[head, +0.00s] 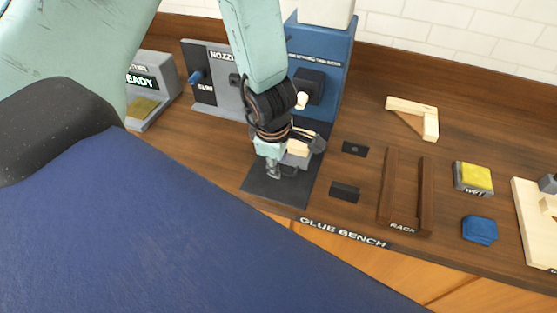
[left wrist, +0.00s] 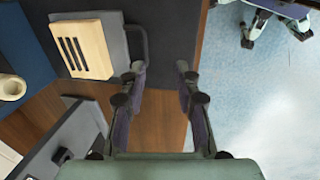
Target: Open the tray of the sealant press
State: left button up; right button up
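The blue sealant press (head: 325,60) stands at the back of the bench. In front of it, over a dark mat (head: 285,190), is a grey tray (left wrist: 118,30) carrying a pale wooden block (left wrist: 85,48) with dark slots. The tray has a grey bar handle (left wrist: 145,42) on its right side in the left wrist view. My left gripper (left wrist: 162,72) is open and empty. Its left finger appears close to the near end of the handle; whether they touch I cannot tell. In the head view my left gripper (head: 272,168) partly hides the tray. My right gripper is not in view.
A grey nozzle station (head: 212,65) stands left of the press, with a box marked READY (head: 152,90) further left. To the right are small black blocks, a brown rack (head: 388,185), a yellow sponge (head: 474,177) and an L-shaped wooden frame (head: 425,120). The bench's front edge is near.

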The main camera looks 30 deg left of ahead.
pick_arm(q)
jog(key=shift+s+r+p, duration=0.1)
jog(key=shift+r+p, duration=0.35)
jog(key=shift+r, duration=0.3)
notch_tip(320, 180, up, 12)
jog(key=s, duration=0.2)
jog(key=shift+s+d, duration=0.2)
jog(key=shift+d, duration=0.1)
dwell(1.0)
jog(key=shift+f, duration=0.2)
